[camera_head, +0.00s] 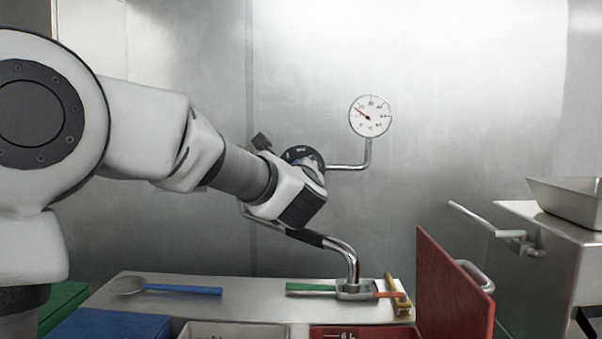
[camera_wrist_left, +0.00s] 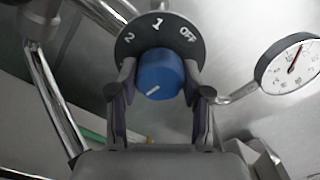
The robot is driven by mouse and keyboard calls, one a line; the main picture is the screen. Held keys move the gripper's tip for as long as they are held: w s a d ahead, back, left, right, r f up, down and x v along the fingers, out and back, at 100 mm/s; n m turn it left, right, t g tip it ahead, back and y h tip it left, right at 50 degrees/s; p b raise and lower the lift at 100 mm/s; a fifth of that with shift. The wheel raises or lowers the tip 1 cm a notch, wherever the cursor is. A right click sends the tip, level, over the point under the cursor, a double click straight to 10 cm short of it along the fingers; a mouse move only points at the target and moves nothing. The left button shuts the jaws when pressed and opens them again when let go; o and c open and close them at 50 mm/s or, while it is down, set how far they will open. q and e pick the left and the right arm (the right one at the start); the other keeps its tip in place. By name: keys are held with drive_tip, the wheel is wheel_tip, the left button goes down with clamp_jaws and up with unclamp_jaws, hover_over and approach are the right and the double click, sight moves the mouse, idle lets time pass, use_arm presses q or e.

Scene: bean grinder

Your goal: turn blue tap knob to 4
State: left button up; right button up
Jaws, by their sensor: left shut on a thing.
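The blue tap knob (camera_wrist_left: 160,74) sits on a black dial (camera_wrist_left: 129,47), with OFF, 1 and 2 readable; the rest of the dial is hidden. The knob's white line is at its lower edge, slightly left of centre. My left gripper (camera_wrist_left: 158,82) has one finger on each side of the knob and is shut on it. In the head view my left gripper (camera_head: 313,168) reaches the wall-side dial (camera_head: 299,151), and the knob is mostly hidden behind it. My right gripper is not in view.
A round gauge (camera_head: 370,116) stands on a bent pipe right of the dial. A curved metal spout (camera_head: 347,252) runs below the wrist. The counter (camera_head: 250,292) holds a blue-handled ladle (camera_head: 180,290), and a red board (camera_head: 453,285) stands upright at right.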

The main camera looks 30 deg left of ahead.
use_arm(q)
drive_tip(key=shift+r, duration=0.2)
drive_tip(key=o, duration=1.2)
drive_tip(key=shift+c, duration=0.2)
drive_tip(key=shift+w+f, duration=0.1)
drive_tip(key=shift+f, duration=0.05)
